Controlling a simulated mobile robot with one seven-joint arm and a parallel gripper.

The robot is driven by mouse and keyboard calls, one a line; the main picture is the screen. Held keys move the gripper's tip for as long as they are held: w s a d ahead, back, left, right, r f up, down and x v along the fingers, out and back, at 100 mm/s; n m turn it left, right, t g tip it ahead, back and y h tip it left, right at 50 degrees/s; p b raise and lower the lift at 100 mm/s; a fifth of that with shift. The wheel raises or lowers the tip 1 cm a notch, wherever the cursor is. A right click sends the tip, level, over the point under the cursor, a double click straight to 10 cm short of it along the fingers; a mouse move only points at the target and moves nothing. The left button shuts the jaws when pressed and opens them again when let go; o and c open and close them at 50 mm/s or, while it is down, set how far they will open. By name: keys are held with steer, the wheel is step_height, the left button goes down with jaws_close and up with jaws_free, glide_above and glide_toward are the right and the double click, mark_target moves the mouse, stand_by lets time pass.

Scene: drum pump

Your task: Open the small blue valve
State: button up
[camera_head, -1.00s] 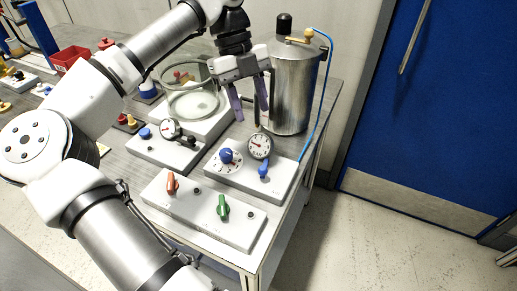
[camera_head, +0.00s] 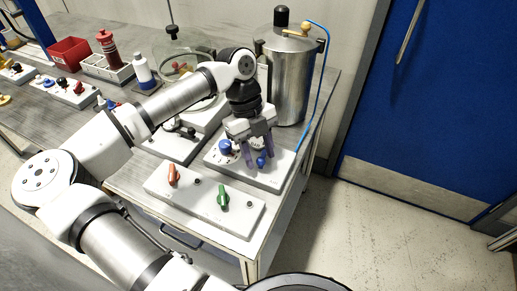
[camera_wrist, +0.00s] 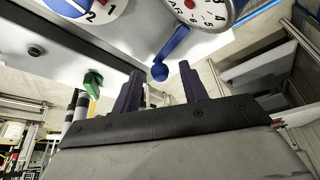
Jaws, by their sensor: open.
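The small blue valve (camera_head: 261,162) is on the white panel (camera_head: 279,181) at the table's right, beside the larger blue knob (camera_head: 225,147). In the wrist view, its blue lever (camera_wrist: 174,47) slants down to a rounded end. My gripper (camera_head: 260,158) is open, with its two purple fingers pointing down at the valve. In the wrist view my gripper (camera_wrist: 161,75) has the lever's rounded end between or just beyond its fingertips. I see no contact. My gripper hides part of the panel and the round gauge in the head view; the gauge (camera_wrist: 203,10) shows in the wrist view.
A front panel carries an orange handle (camera_head: 174,174) and a green handle (camera_head: 223,197). A tall steel drum (camera_head: 289,80) with a blue hose (camera_head: 324,75) stands close behind my gripper. A glass vessel stands behind my arm. Floor is clear at the right.

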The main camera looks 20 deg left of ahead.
jaws_close()
steer(key=shift+a+f+m+b, duration=0.25)
steer(key=shift+m+b, duration=0.25)
steer(key=shift+b, duration=0.3)
steer(key=shift+a+r+m+g+y+b, duration=0.1)
steer(key=shift+a+m+g+y+b, duration=0.15)
steer(key=shift+m, duration=0.25)
steer(key=shift+a+r+m+g+y+b, duration=0.15)
steer(key=shift+m+b, duration=0.15)
steer(key=shift+m, duration=0.2)
steer(key=shift+d, duration=0.1)
jaws_free()
